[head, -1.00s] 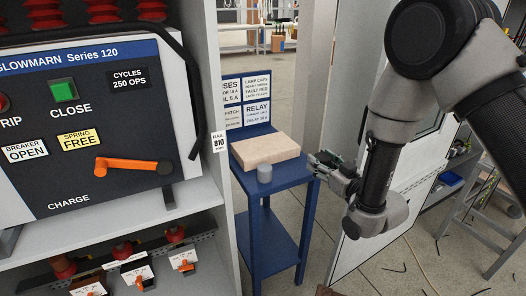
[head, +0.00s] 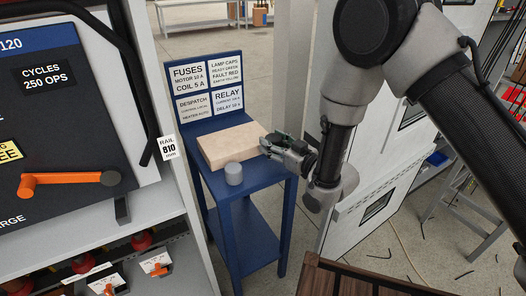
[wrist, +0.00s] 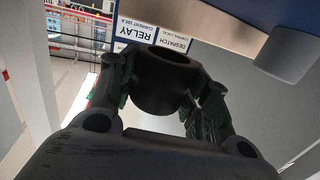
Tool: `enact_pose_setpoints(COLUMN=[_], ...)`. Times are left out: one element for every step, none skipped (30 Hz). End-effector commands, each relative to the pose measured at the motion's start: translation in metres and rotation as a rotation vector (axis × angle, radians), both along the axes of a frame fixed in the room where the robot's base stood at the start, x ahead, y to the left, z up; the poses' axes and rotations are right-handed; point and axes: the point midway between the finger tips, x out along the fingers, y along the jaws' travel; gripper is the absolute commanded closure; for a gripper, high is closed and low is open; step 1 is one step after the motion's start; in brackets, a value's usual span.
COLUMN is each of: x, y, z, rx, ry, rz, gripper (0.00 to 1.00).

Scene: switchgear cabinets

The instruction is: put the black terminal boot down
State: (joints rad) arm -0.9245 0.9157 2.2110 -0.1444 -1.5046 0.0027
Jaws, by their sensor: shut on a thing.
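The black terminal boot (wrist: 162,82) is a dark hollow cylinder between my gripper's two fingers in the wrist view. My gripper (head: 268,146) is shut on it, at the right edge of the blue stand (head: 262,178) in the head view. The boot is hard to make out in the head view. A tan block (head: 232,143) lies on the stand's top, just left of my gripper. A grey cylinder (head: 233,174) stands in front of the block; it also shows in the wrist view (wrist: 287,50).
The stand's back panel (head: 208,88) carries several labels. A breaker cabinet (head: 70,120) with an orange charge handle (head: 65,181) is at left. A pale cabinet (head: 375,205) stands to the right. A brown wooden surface (head: 345,280) is at the bottom. The stand's front top is partly bare.

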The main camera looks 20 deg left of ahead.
Motion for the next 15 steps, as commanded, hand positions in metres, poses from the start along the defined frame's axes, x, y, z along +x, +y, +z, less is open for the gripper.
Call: enact_pose_setpoints(x=[0.000, 0.000, 0.000, 0.000, 0.000, 0.000, 0.000, 0.000, 0.000, 0.000, 0.000, 0.000, 0.000, 0.000, 0.000], y=[0.000, 0.000, 0.000, 0.000, 0.000, 0.000, 0.000, 0.000, 0.000, 0.000, 0.000, 0.000, 0.000, 0.000, 0.000], z=[-0.007, -0.011, -0.014, -0.017, -0.020, -0.026, -0.031, -0.037, -0.043, -0.047, -0.051, -0.054, -0.056, -0.057, -0.057], rx=[0.000, 0.000, 0.000, 0.000, 0.000, -0.001, -0.001, -0.001, -0.001, -0.001, -0.001, 0.000, 0.001, 0.001, 0.002], ry=[0.000, 0.000, 0.000, 0.000, 0.000, 0.000, 0.000, 0.000, 0.000, 0.000, 0.000, -0.001, -0.002, -0.002, -0.002], rz=[0.000, 0.000, 0.000, -0.001, -0.001, -0.001, -0.001, -0.001, -0.001, -0.001, -0.001, -0.001, -0.001, -0.001, -0.001], gripper=[0.76, 0.76, 0.76, 0.76, 0.76, 0.76, 0.76, 0.76, 0.76, 0.76, 0.76, 0.76, 0.76, 0.76, 0.76])
